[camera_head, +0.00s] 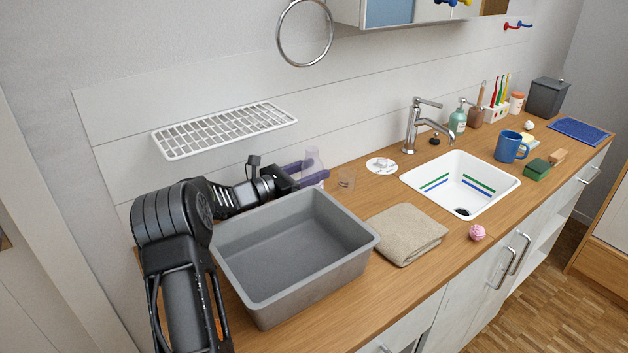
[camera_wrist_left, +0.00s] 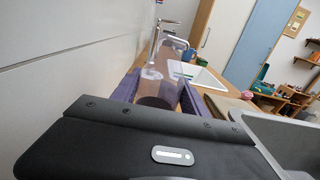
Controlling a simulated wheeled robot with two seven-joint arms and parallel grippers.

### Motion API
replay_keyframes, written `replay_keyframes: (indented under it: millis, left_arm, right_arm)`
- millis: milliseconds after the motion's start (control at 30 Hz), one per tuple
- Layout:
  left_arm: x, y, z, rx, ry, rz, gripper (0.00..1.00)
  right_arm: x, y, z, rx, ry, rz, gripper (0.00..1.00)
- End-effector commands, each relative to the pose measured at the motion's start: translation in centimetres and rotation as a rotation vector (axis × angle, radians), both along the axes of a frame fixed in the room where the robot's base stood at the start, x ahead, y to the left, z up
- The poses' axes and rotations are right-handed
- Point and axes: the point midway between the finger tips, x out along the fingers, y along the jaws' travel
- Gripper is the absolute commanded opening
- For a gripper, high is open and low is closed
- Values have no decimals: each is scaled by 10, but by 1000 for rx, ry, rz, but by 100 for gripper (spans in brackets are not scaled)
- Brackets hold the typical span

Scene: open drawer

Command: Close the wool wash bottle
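A pale, see-through purple bottle (camera_head: 312,157), apparently the wool wash bottle, stands on the counter near the wall, behind the grey basin. My left gripper (camera_head: 307,173) reaches in from the left, low and level, with its purple fingers spread around or beside the bottle. In the left wrist view, the clear bottle (camera_wrist_left: 157,72) shows between the two widely spaced fingers. Whether they touch it cannot be told. The bottle's top is hard to make out. My right gripper is not in view.
A grey basin (camera_head: 338,277) stands close in front of my left arm. A folded beige towel (camera_head: 407,233) lies right of it. A white dish (camera_head: 381,166), tap (camera_head: 413,130) and sink (camera_head: 500,183) are farther right. A wire shelf (camera_head: 225,130) hangs above my arm.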

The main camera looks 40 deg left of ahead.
Motion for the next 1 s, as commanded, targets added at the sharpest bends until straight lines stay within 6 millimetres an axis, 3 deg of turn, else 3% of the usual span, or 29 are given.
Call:
replay_keyframes:
  millis: [600,1000]
  left_arm:
    - [0,0,0,0,0,0,0]
    - [0,0,2,1,-1,0,0]
  right_arm:
    - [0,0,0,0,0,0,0]
    - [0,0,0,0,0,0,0]
